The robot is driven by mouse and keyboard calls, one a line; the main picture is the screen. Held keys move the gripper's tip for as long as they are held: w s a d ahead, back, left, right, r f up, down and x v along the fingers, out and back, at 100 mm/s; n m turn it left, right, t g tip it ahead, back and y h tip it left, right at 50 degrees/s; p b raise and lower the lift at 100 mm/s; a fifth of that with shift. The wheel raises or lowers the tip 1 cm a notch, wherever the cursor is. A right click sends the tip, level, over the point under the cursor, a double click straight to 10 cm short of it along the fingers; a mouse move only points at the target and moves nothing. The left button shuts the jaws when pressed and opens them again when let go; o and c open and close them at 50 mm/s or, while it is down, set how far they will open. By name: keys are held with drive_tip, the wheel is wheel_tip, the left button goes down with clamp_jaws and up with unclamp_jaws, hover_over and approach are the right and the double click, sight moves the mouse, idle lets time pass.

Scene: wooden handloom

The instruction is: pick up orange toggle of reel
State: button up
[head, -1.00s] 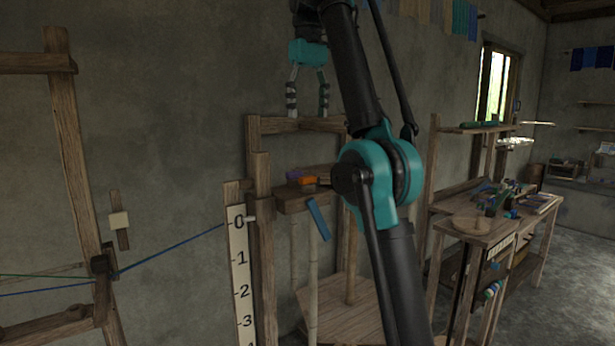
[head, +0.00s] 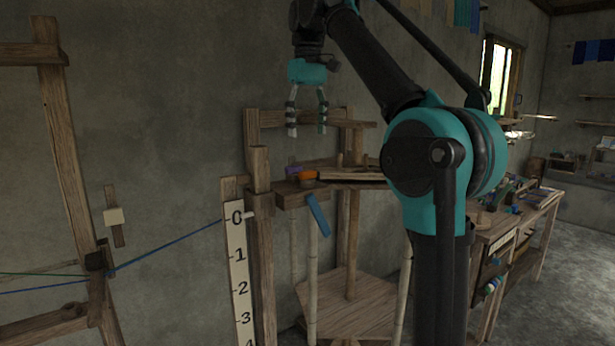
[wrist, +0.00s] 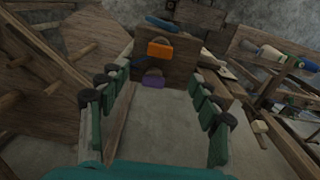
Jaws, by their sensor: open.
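The orange toggle (head: 307,174) sits on a small wooden block (head: 292,199) of the wooden reel stand, between a purple toggle (head: 293,170) and a blue toggle (head: 318,215) that hangs at a slant from the front. My gripper (head: 307,132) points down above the toggles, open and empty, with a gap between its fingertips and them. In the wrist view the orange toggle (wrist: 160,49) shows ahead between the open fingers (wrist: 155,112), beyond the purple one (wrist: 153,82). The blue toggle (wrist: 163,23) is farthest.
A numbered scale board (head: 239,262) and wooden posts stand left of the block. Blue and green threads run left to the loom frame (head: 66,150). A wooden platform (head: 352,308) lies below. A cluttered bench (head: 515,225) is at the right.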

sight(307, 177)
wheel_tip(307, 177, down, 11)
drive_tip(key=shift+f, duration=0.1)
idle(0.6)
drive_tip(key=shift+c, duration=0.4)
drive_tip(key=c, duration=0.8)
